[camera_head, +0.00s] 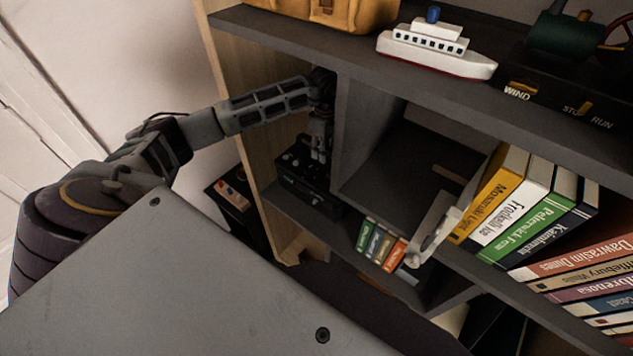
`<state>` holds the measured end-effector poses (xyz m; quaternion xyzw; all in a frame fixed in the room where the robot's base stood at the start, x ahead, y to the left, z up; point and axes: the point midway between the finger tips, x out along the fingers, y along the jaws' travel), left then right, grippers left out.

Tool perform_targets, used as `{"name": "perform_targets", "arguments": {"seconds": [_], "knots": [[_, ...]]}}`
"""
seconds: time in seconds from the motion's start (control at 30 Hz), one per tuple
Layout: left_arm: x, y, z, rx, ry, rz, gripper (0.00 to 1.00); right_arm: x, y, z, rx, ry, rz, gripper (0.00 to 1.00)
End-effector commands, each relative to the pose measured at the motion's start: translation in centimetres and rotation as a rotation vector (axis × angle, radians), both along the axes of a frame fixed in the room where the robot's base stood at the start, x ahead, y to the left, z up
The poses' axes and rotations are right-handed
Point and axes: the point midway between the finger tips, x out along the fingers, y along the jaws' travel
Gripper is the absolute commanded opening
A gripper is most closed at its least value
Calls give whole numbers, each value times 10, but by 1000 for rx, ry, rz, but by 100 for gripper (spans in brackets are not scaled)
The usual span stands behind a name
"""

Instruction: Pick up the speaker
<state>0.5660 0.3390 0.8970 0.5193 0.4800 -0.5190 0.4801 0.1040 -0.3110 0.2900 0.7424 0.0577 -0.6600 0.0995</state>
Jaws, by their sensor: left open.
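A black box-shaped device with small knobs (296,188), which looks like the speaker, sits in the left compartment of the shelf unit. My left arm reaches in from the left, and my left gripper (320,150) points down at the device's upper right part. The gripper is open; its dark fingers blend with the device, so I cannot tell whether they touch it. The device's right side is partly hidden behind the gripper and in shadow. My right gripper is not in view.
The upper shelf (340,50) hangs close above my left forearm. A wooden side panel (235,100) and a grey divider (362,115) bound the compartment. Small books (380,245), a pale angled piece (437,228) and larger books (525,205) stand to the right. A toy ship (437,50) is on top.

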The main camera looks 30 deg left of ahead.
Motion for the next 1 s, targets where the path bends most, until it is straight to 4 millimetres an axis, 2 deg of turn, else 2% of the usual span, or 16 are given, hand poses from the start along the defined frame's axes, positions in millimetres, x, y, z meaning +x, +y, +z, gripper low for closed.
{"name": "perform_targets", "arguments": {"seconds": [0.47,0.77,1.0], "knots": [[0,0,-1,0,0,0,40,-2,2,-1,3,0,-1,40],[0,0,-1,0,1,0,2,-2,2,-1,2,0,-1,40],[0,0,-2,0,1,0,0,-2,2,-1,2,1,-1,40]]}}
